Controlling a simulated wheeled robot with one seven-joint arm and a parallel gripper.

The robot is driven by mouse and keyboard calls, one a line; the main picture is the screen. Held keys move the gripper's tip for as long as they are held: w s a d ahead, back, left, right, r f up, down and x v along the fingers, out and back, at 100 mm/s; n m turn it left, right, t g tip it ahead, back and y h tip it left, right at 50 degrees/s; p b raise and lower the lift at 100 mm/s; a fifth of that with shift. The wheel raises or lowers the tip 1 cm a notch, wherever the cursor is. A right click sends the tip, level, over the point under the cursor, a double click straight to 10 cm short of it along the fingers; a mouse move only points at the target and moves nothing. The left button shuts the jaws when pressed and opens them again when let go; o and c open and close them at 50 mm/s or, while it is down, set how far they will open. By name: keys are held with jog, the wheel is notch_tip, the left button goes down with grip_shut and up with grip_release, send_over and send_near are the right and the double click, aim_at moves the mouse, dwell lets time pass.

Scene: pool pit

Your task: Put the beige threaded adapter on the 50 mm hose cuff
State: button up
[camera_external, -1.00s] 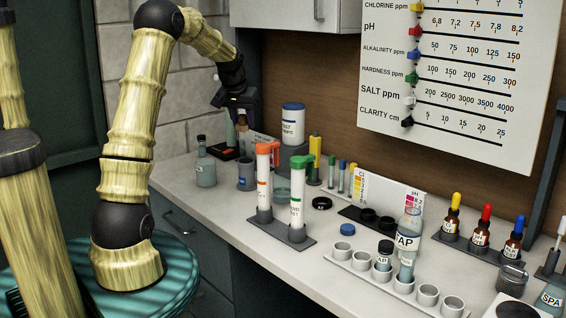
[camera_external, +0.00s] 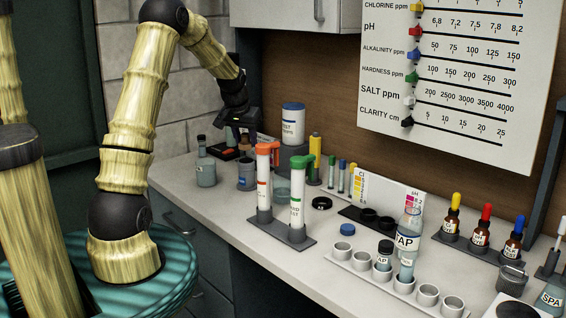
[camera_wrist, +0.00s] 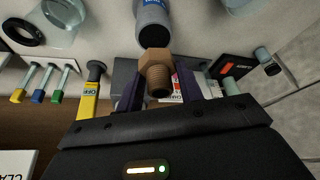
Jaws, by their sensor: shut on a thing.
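The beige threaded adapter (camera_wrist: 156,73) shows in the wrist view as a brownish hex piece with a threaded end. It is between the two dark purple fingers of my gripper (camera_wrist: 158,88), which is shut on it. A grey upright cylinder with a blue label, apparently the 50 mm hose cuff (camera_wrist: 155,20), shows just beyond the adapter. In the external view my gripper (camera_external: 241,128) points down above this grey cuff (camera_external: 246,177) at the back left of the counter. The adapter partly covers the cuff's end in the wrist view, so I cannot tell whether they touch.
A clear bottle (camera_external: 205,168) stands left of the cuff. Orange-capped (camera_external: 264,185) and green-capped (camera_external: 297,200) tubes stand in front to the right. A black-and-red box (camera_wrist: 233,68) lies close by.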

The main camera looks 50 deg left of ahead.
aim_at(244, 144)
jog(key=shift+f, duration=1.85)
jog(key=shift+f, duration=0.1)
jog(key=o, duration=1)
jog(key=shift+s+r, duration=0.1)
jog(key=shift+r, duration=0.45)
jog(key=v, duration=1.1)
jog(key=shift+d, duration=0.15)
jog(key=shift+s, duration=0.1)
